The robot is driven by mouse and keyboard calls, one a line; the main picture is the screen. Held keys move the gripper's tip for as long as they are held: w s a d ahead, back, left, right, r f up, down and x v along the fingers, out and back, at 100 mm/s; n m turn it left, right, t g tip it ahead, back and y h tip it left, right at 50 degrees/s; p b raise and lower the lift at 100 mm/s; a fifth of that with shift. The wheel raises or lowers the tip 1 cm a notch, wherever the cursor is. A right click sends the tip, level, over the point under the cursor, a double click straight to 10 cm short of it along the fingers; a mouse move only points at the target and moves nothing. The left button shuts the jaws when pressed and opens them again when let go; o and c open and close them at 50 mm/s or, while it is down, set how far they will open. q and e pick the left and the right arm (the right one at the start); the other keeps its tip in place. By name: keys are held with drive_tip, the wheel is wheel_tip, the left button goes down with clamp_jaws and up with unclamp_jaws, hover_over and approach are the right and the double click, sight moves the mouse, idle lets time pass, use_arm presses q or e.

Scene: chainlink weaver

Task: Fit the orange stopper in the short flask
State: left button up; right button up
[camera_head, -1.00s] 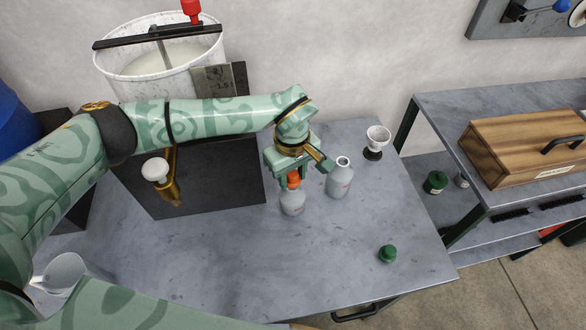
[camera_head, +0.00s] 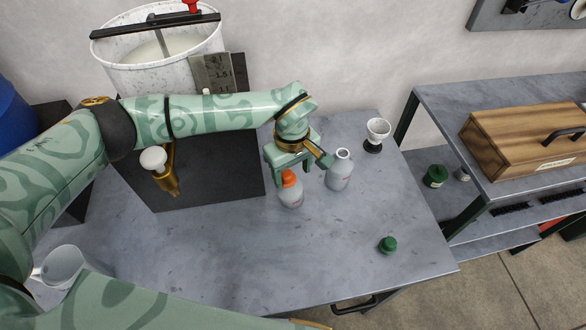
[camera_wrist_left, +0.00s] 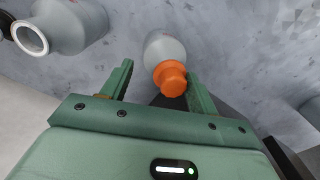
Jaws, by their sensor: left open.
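The short flask (camera_head: 291,197) is a grey-white bottle standing upright on the grey table. The orange stopper (camera_head: 288,178) sits in its mouth. My left gripper (camera_head: 289,164) is open just above the stopper. In the left wrist view the open fingers (camera_wrist_left: 158,76) straddle the orange stopper (camera_wrist_left: 172,80), which is close to the right finger. The short flask's body (camera_wrist_left: 164,47) shows beyond it. How deep the stopper sits in the neck is hidden. My right gripper is not in view.
A second, open flask (camera_head: 340,174) stands close to the right of the gripper. A green stopper (camera_head: 388,245) lies at front right. A small white cup on a dark base (camera_head: 376,135) stands at the back. A dark mat (camera_head: 215,185) lies left. The table's front middle is clear.

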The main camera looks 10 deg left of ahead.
use_arm(q)
wheel_tip(320, 180, up, 16)
drive_tip(key=p, duration=1.1)
drive_tip(key=shift+r+p, duration=0.15)
drive_tip(key=shift+p, duration=0.25)
drive_tip(key=shift+s, duration=0.1)
